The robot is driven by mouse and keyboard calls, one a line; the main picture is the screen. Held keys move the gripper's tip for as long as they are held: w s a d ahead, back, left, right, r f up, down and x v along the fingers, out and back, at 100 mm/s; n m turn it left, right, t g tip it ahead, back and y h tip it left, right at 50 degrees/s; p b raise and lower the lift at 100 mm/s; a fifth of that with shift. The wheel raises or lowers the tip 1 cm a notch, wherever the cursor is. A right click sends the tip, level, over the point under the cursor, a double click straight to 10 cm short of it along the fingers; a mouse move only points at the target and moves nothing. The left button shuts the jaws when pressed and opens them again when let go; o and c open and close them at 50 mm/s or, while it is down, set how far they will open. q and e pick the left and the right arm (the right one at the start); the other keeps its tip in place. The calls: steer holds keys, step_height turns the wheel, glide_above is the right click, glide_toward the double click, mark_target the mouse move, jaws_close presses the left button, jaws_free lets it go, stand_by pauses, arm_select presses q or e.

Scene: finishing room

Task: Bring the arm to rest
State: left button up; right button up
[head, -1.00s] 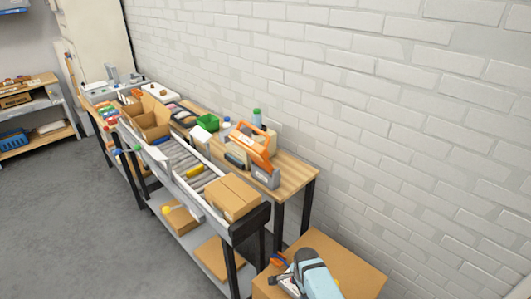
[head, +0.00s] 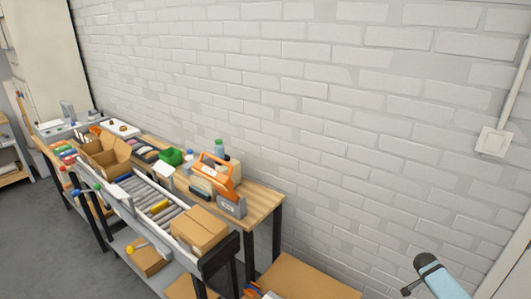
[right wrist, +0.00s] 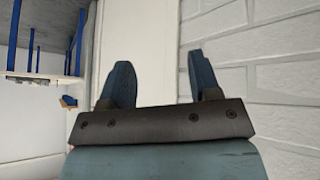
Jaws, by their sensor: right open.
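My right arm (head: 438,280) comes in at the bottom right of the head view, in front of the white brick wall. Its gripper is not clearly visible there. In the right wrist view my right gripper (right wrist: 161,84) is open, with two dark blue fingers apart and nothing between them. Behind the fingers are a pale upright panel (right wrist: 155,30) and the white brick wall (right wrist: 280,75). My left gripper is not in view.
A workbench (head: 262,200) with a roller conveyor stands along the wall. It carries a closed cardboard box (head: 200,228), an orange-handled toolbox (head: 215,177) and a green bin (head: 170,156). A large cardboard box (head: 305,278) stands at the bottom. Grey floor (head: 35,235) is clear at left.

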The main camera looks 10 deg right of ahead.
steer(key=s+d+r+h, duration=0.1)
steer(key=s+d+r, duration=0.1)
steer(key=d+r, duration=0.6)
steer(key=s+a+f+n+t+y, duration=0.2)
steer(key=s+a+f+n+t, duration=0.25)
steer(key=a+n, duration=0.5)
steer(key=s+a+f+n+t+y, duration=0.2)
steer(key=s+a+f+n+t, duration=0.35)
steer(key=a, duration=0.65)
steer(key=s+a+r+n+y, duration=0.3)
steer(key=s+a+n, duration=0.25)
steer(key=a, duration=0.35)
steer(key=s+a+r+n+y, duration=0.4)
steer(key=s+a, duration=0.3)
steer(key=a, duration=0.2)
steer(key=a+m+t, duration=0.1)
steer(key=a+m, duration=0.4)
steer(key=a, duration=0.9)
steer(key=shift+w+a+t, duration=0.25)
steer(key=shift+w+t, duration=0.05)
steer(key=shift+w, duration=0.15)
steer(key=shift+f+m, duration=0.1)
steer(key=shift+m, duration=0.15)
